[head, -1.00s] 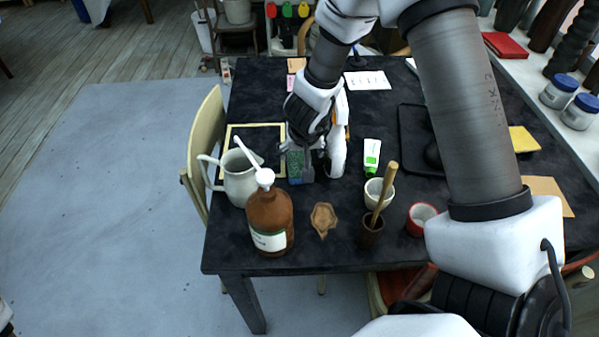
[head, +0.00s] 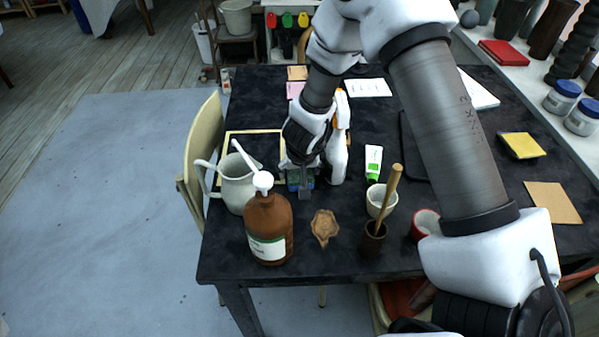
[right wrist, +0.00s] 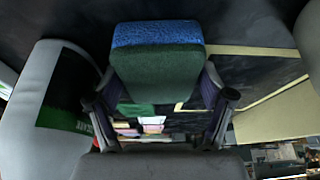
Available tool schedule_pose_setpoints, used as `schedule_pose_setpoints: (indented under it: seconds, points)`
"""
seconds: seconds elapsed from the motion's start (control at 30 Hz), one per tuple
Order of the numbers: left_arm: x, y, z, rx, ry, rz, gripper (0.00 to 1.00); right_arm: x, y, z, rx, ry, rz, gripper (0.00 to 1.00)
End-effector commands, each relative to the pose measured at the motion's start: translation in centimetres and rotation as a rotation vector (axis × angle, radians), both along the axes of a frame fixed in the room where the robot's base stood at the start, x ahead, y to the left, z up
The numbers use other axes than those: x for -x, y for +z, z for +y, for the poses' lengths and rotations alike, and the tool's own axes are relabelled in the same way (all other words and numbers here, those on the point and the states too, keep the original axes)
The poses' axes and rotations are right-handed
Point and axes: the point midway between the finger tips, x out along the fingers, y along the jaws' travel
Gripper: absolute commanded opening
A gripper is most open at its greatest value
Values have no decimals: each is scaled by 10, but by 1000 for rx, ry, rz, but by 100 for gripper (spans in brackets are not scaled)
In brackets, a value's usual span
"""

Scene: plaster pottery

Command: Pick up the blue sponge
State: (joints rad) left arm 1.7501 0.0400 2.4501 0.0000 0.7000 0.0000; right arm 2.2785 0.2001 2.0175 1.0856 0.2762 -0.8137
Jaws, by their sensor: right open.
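The blue sponge (head: 293,184) lies on the dark table beside the white jug, mostly hidden under my right gripper. In the right wrist view the sponge (right wrist: 157,68) shows a blue face and a dark green face, and it sits between the tips of the two fingers. My right gripper (head: 303,180) is open and reaches down over the sponge; its fingers (right wrist: 160,100) stand on either side of it in the right wrist view. I cannot tell whether they touch it. My left gripper is not in view.
The white jug (head: 237,184) and brown pump bottle (head: 268,230) stand close on the left and front. A brown leaf-shaped piece (head: 324,228), white tube (head: 373,163), pale cup (head: 381,200), dark pot (head: 372,238) and red cup (head: 425,222) lie to the right.

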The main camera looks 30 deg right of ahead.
Motion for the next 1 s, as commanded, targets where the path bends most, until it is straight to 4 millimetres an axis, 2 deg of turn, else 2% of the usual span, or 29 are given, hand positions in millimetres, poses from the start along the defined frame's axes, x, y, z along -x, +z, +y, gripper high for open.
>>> schedule_pose_setpoints:
  seconds: [0.33, 0.4, 0.43, 0.87, 1.0]
  points:
    - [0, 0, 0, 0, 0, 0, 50, 0, -1, 0, 0, 1, 0, 80]
    - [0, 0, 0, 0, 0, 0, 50, 0, -1, 0, 0, 1, 0, 61]
    - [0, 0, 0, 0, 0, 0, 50, 0, -1, 0, 0, 1, 0, 56]
    - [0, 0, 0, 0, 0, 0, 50, 0, -1, 0, 0, 0, 0, 55]
    - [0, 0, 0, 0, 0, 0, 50, 0, 5, 0, 0, -1, -1, 55]
